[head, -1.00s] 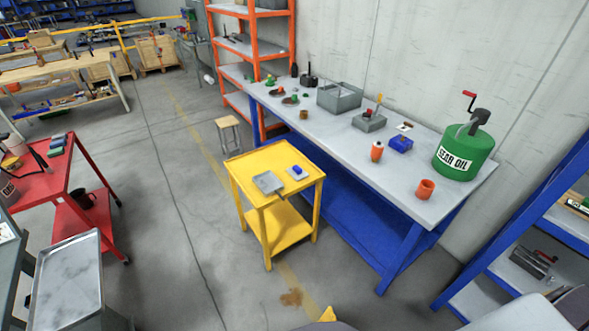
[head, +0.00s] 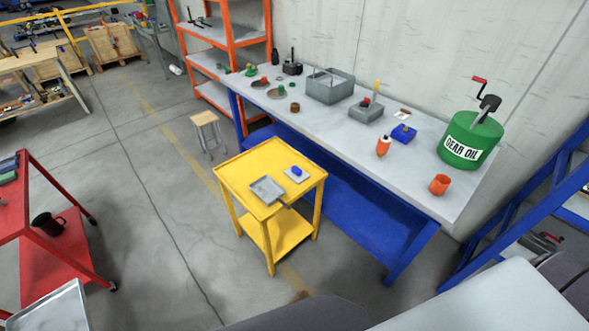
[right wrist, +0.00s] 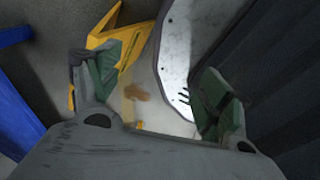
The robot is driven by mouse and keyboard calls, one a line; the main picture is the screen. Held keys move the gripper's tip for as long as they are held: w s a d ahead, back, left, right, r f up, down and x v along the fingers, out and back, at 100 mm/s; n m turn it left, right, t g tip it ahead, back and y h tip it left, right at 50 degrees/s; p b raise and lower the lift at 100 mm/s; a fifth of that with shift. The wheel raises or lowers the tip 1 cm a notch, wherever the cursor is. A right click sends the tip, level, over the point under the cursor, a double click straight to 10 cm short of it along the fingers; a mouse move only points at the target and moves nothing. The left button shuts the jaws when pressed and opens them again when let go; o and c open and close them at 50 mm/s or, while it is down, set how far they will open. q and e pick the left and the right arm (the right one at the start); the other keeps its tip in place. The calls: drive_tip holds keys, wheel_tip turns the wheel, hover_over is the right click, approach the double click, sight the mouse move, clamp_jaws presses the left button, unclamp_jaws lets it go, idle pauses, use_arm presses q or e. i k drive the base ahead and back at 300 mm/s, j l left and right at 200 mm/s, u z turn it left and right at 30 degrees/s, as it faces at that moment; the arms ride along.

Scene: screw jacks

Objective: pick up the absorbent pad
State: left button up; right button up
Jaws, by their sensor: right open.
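A pale flat square (head: 298,175), which looks like the absorbent pad, lies on the yellow cart (head: 240,168) in the head view. A small blue object (head: 297,171) sits on it. A grey dustpan-like tray (head: 266,190) lies beside it. In the right wrist view my right gripper (right wrist: 158,88) is open, with nothing between its fingers, above the floor and away from the pad. The pad is not seen in that view. My left gripper is in neither view.
A long blue workbench (head: 420,175) stands behind the cart, holding a green gear oil can (head: 468,140), an orange cup (head: 439,185) and a grey bin (head: 330,87). A red cart (head: 45,215) is at left, a wooden stool (head: 207,130) behind. Floor (head: 160,215) between carts is clear.

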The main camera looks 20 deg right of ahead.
sight(296, 174)
drive_tip(key=i+j+z, duration=0.1)
drive_tip(key=i, duration=0.3)
drive_tip(key=i+j+z, duration=0.15)
drive_tip(key=i, duration=0.25)
